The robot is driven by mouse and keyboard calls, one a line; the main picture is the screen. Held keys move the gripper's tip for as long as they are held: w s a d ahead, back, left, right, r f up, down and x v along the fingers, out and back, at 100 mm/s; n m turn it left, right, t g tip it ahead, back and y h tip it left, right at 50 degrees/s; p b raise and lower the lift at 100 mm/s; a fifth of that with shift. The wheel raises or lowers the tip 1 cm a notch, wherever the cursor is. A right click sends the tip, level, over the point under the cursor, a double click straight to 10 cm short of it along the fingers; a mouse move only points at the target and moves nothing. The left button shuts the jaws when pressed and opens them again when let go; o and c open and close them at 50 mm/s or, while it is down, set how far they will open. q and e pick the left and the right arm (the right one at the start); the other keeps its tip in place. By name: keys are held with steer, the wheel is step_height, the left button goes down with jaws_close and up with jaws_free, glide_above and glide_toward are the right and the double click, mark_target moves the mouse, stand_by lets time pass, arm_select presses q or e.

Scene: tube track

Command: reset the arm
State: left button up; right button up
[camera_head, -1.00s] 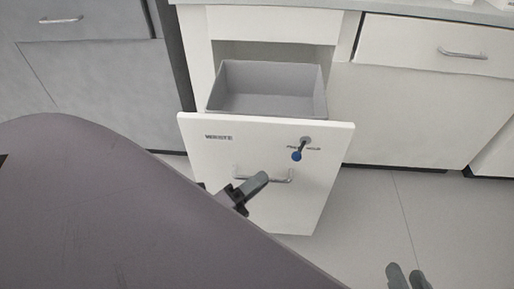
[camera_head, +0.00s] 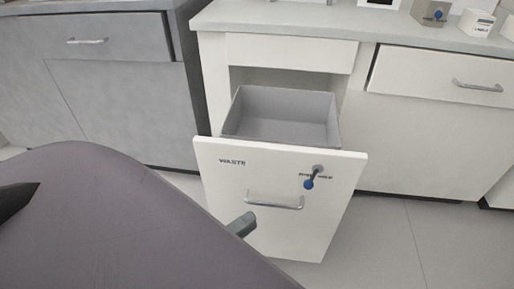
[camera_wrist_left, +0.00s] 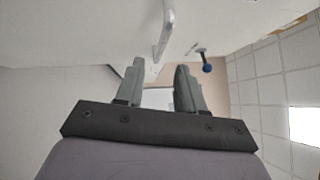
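My left gripper (camera_head: 242,226) shows only partly in the head view, past the edge of my dark arm, just below and left of the waste drawer's handle (camera_head: 274,201). In the left wrist view its two grey fingers (camera_wrist_left: 160,88) stand apart with nothing between them. The handle also shows in the left wrist view (camera_wrist_left: 166,32), beyond the fingertips and apart from them. The white waste drawer (camera_head: 235,200) is pulled out, with a grey bin (camera_head: 285,133) in it that looks empty. My right gripper is not in view.
A knob with a blue end (camera_head: 309,184) sticks out of the drawer front. A counter (camera_head: 300,22) runs behind, with small boxes (camera_head: 476,22) at its right. A grey cabinet (camera_head: 120,110) stands at left. The floor at right (camera_head: 400,240) is clear.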

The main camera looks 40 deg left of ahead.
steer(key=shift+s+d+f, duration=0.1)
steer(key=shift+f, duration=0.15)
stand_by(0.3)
